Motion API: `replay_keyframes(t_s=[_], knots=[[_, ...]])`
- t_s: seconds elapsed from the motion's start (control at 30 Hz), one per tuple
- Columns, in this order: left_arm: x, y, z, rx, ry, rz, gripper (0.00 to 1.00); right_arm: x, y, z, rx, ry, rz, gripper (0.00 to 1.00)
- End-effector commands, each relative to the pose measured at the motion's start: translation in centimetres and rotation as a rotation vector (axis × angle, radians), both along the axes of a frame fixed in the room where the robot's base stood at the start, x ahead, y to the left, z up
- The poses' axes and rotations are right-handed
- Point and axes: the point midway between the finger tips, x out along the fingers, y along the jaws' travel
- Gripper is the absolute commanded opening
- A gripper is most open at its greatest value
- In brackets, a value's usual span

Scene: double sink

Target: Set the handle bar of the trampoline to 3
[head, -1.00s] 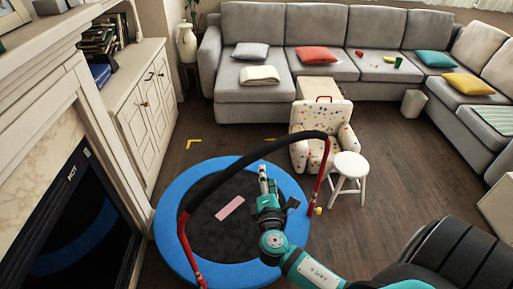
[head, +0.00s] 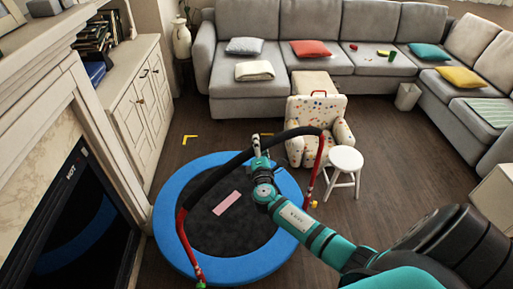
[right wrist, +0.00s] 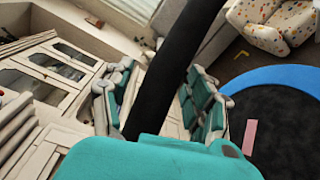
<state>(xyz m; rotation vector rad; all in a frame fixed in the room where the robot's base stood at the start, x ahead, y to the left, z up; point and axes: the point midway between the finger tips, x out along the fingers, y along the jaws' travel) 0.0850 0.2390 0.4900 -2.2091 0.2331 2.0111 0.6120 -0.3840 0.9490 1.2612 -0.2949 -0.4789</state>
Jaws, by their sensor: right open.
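The trampoline (head: 263,263) has a blue ring and a dark mat with a pink strip on it; part also shows in the right wrist view (right wrist: 280,78). Its handle bar (head: 207,182) is a black padded arch on red posts. My right gripper (head: 258,148) is at the upper middle of the bar. In the right wrist view, the black bar (right wrist: 170,70) runs between the spread fingers of the gripper (right wrist: 160,100). I cannot tell whether the fingers touch it. No setting marks are readable. My left gripper is out of view.
A white stool (head: 345,160) and a spotted armchair (head: 318,112) stand close to the trampoline's right side. A fireplace (head: 72,205) and a white cabinet (head: 143,118) line the left. A grey sofa (head: 250,100) spans the back. Open floor lies behind the trampoline.

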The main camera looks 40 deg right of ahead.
Motion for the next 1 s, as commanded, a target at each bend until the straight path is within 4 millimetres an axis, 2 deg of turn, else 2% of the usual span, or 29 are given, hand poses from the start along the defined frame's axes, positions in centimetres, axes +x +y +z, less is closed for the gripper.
replay_keyframes(t_s=[0.07, 0.4, 0.5, 0.7, 0.77, 0.9, 1.0], knots=[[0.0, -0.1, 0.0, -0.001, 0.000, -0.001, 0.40, 0.0, 0.0, 0.0, 0.000, 0.000, 0.000, 0.55], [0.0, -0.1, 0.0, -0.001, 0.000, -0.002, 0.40, 0.0, 0.0, 0.2, -0.002, -0.004, 0.000, 0.10], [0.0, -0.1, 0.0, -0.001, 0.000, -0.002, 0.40, 0.1, 0.0, 0.3, -0.003, -0.005, 0.001, 0.00], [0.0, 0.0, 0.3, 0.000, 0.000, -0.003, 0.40, 0.2, 0.0, 0.9, -0.005, -0.009, 0.001, 0.00], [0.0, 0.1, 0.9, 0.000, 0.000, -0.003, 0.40, 0.2, 0.0, 1.8, -0.006, -0.010, 0.002, 0.00], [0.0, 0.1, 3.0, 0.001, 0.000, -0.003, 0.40, 0.2, 0.0, 5.1, -0.007, -0.012, 0.001, 0.00], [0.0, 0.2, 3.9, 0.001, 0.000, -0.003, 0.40, 0.2, 0.0, 6.5, -0.007, -0.010, 0.002, 0.00]])
